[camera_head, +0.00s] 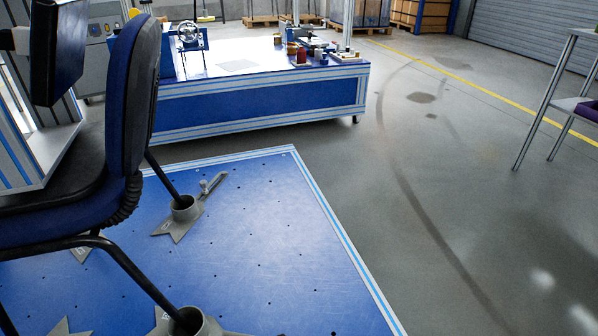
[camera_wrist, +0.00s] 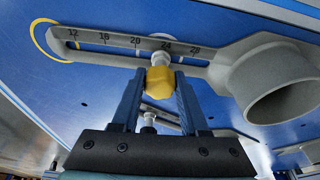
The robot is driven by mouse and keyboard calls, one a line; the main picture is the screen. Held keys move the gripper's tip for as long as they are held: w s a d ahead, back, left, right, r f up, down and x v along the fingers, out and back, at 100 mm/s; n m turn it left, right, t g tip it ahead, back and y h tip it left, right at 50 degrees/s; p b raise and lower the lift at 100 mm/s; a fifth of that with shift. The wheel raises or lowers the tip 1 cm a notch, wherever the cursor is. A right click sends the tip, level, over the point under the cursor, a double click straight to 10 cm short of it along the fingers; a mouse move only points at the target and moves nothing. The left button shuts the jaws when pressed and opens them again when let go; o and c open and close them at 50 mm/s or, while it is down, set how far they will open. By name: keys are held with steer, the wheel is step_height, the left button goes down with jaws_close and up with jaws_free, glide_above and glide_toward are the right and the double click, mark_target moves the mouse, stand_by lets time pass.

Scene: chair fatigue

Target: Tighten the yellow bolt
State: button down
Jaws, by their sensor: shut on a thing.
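The yellow bolt (camera_wrist: 160,84) is in the middle of the wrist view, at the slot of a grey slotted bracket (camera_wrist: 85,42). The bracket's scale reads 12 to 28, and the bolt is between the 20 and 24 marks. My gripper (camera_wrist: 160,74) has its two blue fingers on either side of the bolt and is shut on it. A grey cup (camera_wrist: 278,85) forms the right end of the bracket. I cannot make out my gripper or the yellow bolt in the head view.
A blue and black chair (camera_head: 130,100) stands at the left of the head view, on a blue perforated platform (camera_head: 270,215). Grey cup brackets (camera_head: 184,209) hold its legs. A blue workbench (camera_head: 260,108) with tools stands behind.

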steer(key=shift+s+m+h+p, duration=0.1)
steer(key=shift+m+h+p, duration=0.2)
steer(key=shift+m, duration=1.1)
steer(key=m+h, duration=0.1)
steer(key=m, duration=0.3)
steer(key=shift+a, duration=0.1)
steer(key=shift+f, duration=0.1)
steer(key=shift+c, duration=2.2)
jaws_free()
steer(key=shift+p, duration=0.3)
